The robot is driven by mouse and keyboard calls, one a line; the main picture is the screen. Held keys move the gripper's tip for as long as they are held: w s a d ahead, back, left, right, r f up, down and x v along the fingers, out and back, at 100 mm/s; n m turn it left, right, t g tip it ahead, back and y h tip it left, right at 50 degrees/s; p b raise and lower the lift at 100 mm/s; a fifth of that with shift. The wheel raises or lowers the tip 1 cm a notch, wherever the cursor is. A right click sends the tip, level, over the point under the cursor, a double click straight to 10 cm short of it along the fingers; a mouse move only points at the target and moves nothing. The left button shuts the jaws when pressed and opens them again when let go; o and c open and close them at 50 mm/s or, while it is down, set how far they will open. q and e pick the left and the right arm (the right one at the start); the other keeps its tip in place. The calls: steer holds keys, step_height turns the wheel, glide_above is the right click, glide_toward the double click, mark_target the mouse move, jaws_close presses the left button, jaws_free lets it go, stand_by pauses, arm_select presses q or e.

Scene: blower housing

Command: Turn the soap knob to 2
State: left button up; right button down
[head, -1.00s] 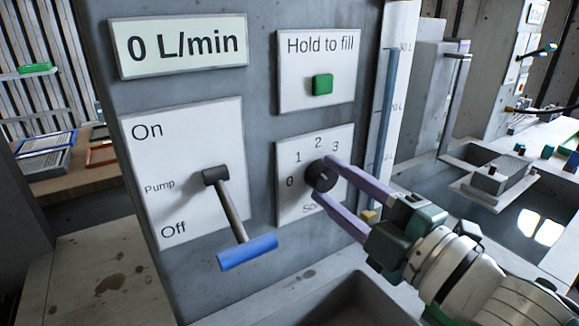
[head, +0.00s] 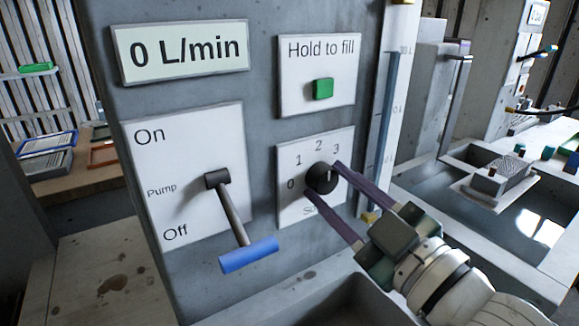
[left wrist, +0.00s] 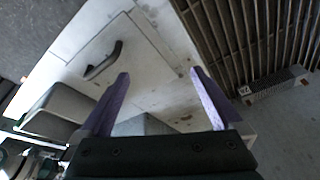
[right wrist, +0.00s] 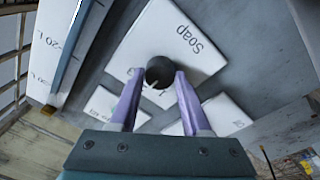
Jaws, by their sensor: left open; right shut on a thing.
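The soap knob (head: 321,178) is a round black dial on a white plate (head: 292,212) marked 0, 1, 2, 3. My right gripper (head: 321,177) is shut on it, one purple finger at the upper right and one at the lower left. In the right wrist view the knob (right wrist: 159,72) sits between the fingertips, beside the word Soap. My left gripper (left wrist: 159,73) is open and empty, seen only in the left wrist view.
Left of the knob, the pump lever (head: 234,220) with its blue handle points down towards Off. A green button (head: 323,89) is above, and the display (head: 180,48) reads 0 L/min. A sink basin (head: 500,215) lies to the right.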

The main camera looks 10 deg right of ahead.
stand_by(0.5)
steer(key=shift+c, duration=1.8)
jaws_free()
steer(key=v, duration=1)
